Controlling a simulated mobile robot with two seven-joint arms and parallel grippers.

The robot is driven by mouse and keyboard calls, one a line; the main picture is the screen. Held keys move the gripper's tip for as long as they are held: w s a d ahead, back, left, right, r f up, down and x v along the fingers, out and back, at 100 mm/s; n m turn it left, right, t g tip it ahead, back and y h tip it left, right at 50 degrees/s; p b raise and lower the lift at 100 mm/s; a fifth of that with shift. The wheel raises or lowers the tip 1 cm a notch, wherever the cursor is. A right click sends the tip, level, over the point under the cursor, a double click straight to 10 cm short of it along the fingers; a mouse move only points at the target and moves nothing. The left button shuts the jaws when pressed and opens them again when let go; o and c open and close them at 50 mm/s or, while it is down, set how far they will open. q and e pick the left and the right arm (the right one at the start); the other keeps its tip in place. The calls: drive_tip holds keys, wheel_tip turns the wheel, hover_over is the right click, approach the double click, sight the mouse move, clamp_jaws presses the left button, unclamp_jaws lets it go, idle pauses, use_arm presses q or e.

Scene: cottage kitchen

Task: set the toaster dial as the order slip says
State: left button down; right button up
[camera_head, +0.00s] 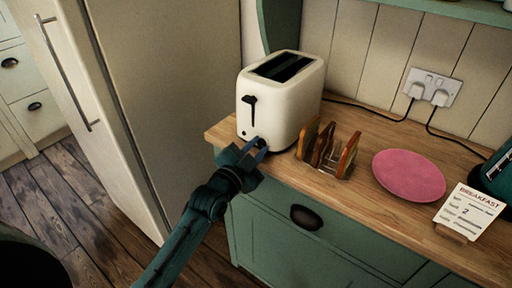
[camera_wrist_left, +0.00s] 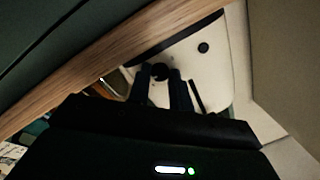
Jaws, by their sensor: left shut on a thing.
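The cream toaster (camera_head: 283,92) stands at the left end of the wooden counter, its black lever (camera_head: 251,103) high on the front. My left gripper (camera_head: 258,145) is at the lower front of the toaster, shut on the small dark dial (camera_wrist_left: 160,70). In the left wrist view my left gripper's fingers (camera_wrist_left: 160,80) lie on either side of the dial against the cream face (camera_wrist_left: 216,72). The dial's pointer and marks cannot be made out. The order slip (camera_head: 468,212) is headed BREAKFAST and shows a large 2; its smaller words are unclear. My right gripper is not in view.
A toast rack (camera_head: 328,160) with several brown slices stands just right of the toaster, close to my gripper. A pink plate (camera_head: 408,175) lies further right. A fridge (camera_head: 170,90) stands at the left. Cords run to the wall socket (camera_head: 431,88).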

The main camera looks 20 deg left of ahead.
use_arm(q)
drive_tip(key=shift+r+n+p, duration=0.2)
drive_tip(key=shift+n+p, duration=0.4)
drive_tip(key=shift+r+n+g+p, duration=0.1)
drive_tip(key=shift+n+g+p, duration=0.2)
drive_tip(key=shift+n+p, duration=1.25)
drive_tip(key=shift+n, duration=0.05)
drive_tip(key=shift+n+p, duration=0.75)
drive_tip(key=shift+n, duration=0.35)
drive_tip(key=shift+n+g+p, duration=0.3)
drive_tip(key=shift+n+p, duration=0.1)
drive_tip(key=shift+n, duration=0.4)
drive_tip(key=shift+n+h, duration=0.3)
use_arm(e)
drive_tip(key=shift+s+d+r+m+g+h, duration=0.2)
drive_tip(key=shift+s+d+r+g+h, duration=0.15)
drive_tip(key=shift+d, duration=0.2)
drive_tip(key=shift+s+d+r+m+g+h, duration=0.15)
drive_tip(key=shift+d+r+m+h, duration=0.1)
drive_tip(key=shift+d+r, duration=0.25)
use_arm(q)
drive_tip(key=shift+f, duration=0.2)
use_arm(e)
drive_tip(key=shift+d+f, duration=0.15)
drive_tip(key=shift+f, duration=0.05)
